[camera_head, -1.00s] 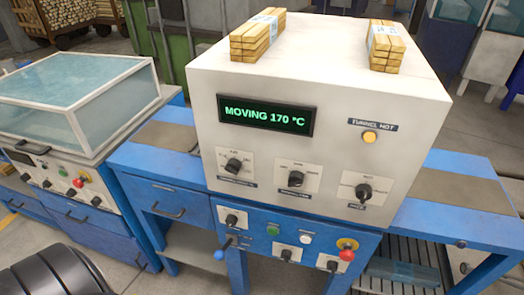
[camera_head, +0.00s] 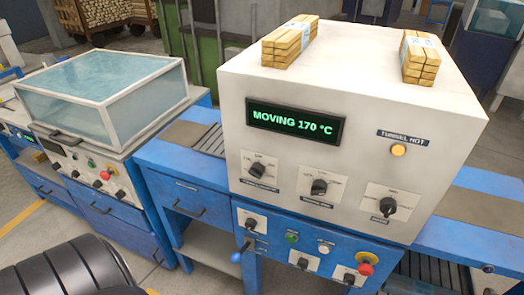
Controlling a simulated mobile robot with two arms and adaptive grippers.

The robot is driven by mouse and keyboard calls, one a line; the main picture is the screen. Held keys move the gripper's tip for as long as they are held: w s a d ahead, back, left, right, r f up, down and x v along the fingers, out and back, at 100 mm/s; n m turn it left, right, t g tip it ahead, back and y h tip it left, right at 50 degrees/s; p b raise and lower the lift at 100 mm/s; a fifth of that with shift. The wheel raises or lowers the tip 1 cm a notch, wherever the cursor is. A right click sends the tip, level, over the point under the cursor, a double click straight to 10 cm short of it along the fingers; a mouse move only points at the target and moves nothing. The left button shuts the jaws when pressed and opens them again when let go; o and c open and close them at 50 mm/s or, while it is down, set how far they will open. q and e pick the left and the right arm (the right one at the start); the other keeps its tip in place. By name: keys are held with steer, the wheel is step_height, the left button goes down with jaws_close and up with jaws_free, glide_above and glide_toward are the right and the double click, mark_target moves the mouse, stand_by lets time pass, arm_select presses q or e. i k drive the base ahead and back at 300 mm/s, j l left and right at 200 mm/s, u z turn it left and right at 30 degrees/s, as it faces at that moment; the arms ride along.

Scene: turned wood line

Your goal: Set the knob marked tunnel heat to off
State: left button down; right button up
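The tunnel machine is a white box (camera_head: 350,90) on a blue frame. Its green display (camera_head: 295,121) reads MOVING 170 °C. Its front has three black knobs on pale plates: a left knob (camera_head: 257,171), a middle knob (camera_head: 318,187) and a right knob (camera_head: 387,207). The lower blue panel has more black knobs, among them one at its upper left (camera_head: 249,224), one at the bottom middle (camera_head: 303,263) and one at the bottom right (camera_head: 349,279). The knob labels are too small to read, so I cannot tell which is tunnel heat. Neither gripper is in view.
An amber lamp (camera_head: 398,150) marked TUNNEL HOT is on the box. A red button (camera_head: 365,269) and a lever with a blue ball (camera_head: 236,257) stick out below. Two wood bundles (camera_head: 289,38) (camera_head: 418,58) lie on top. A machine with a clear cover (camera_head: 105,90) stands left.

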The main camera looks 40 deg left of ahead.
mark_target(257, 169)
steer(key=u, duration=1)
